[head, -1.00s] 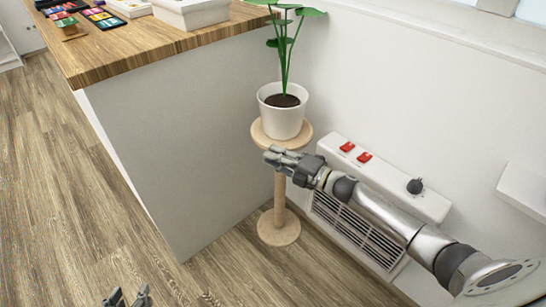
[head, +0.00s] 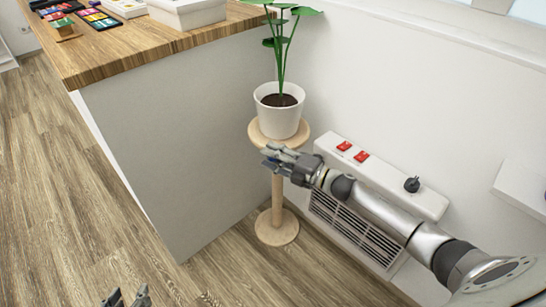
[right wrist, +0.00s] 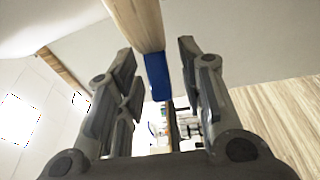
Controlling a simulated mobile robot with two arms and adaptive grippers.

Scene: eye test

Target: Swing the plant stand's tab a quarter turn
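The plant stand (head: 277,190) is pale wood, with a round top, a thin post and a round base. It stands upright on the floor and bears a white pot (head: 278,120) with a green plant. In the right wrist view, a blue tab (right wrist: 157,78) shows at the end of a pale wooden piece (right wrist: 137,25). My right gripper (head: 268,158) is at the near edge of the stand's top. Its fingers (right wrist: 158,75) are open on either side of the tab, with gaps on both sides. My left gripper (head: 127,295) is open and empty at the bottom edge, partly cut off.
A wood-topped counter (head: 100,65) stands left of the plant stand. On the wall at right are a white ledge (head: 390,188) with red switches and a black plug (head: 411,184), and a vent grille (head: 350,228) below. Floor is clear at left.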

